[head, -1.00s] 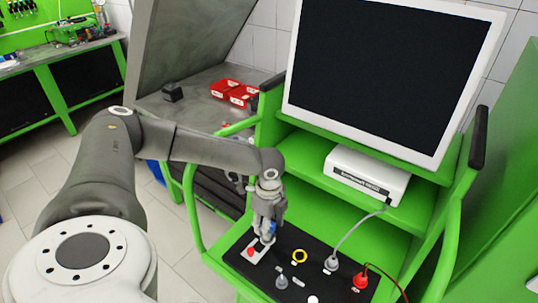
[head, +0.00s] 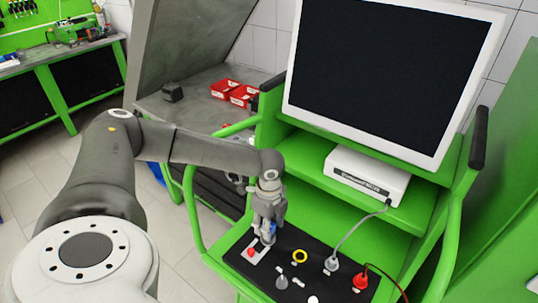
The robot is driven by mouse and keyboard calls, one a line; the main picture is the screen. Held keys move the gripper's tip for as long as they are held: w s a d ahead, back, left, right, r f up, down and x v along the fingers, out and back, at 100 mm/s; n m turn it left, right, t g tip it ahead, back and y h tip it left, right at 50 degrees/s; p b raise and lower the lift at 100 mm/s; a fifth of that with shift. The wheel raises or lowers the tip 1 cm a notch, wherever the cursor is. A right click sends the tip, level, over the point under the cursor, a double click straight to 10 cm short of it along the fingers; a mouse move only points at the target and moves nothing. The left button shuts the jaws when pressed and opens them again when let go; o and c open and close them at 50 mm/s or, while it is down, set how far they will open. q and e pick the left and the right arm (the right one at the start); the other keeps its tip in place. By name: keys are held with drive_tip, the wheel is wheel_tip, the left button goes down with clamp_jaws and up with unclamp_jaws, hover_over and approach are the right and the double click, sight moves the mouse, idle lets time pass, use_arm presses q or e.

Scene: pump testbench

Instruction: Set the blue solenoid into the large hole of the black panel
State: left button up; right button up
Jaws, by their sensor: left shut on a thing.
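My left gripper (head: 268,238) points down over the left part of the black panel (head: 312,272). It is shut on the blue solenoid (head: 273,228), of which only a small blue patch shows between the fingers. The gripper is just behind a light plate with a red button (head: 251,252). Whether the solenoid touches the panel cannot be told. A yellow ring (head: 300,256) lies on the panel to the right of the gripper. The large hole cannot be made out; the gripper may cover it. My right gripper is out of view.
The panel also bears a grey knob (head: 282,282), a grey plug with a cable (head: 332,264) and a red plug (head: 361,281). A white instrument box (head: 367,176) and a monitor (head: 390,75) stand behind, on the green cart (head: 290,180). Red bins (head: 243,94) lie on the bench.

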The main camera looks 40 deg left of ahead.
use_arm(q)
drive_tip(key=shift+f, duration=1)
drive_tip(key=o, duration=0.9)
drive_tip(key=shift+o, duration=0.2)
drive_tip(key=o, duration=0.4)
drive_tip(key=shift+r, duration=0.15)
drive_tip(key=shift+r, duration=3.9)
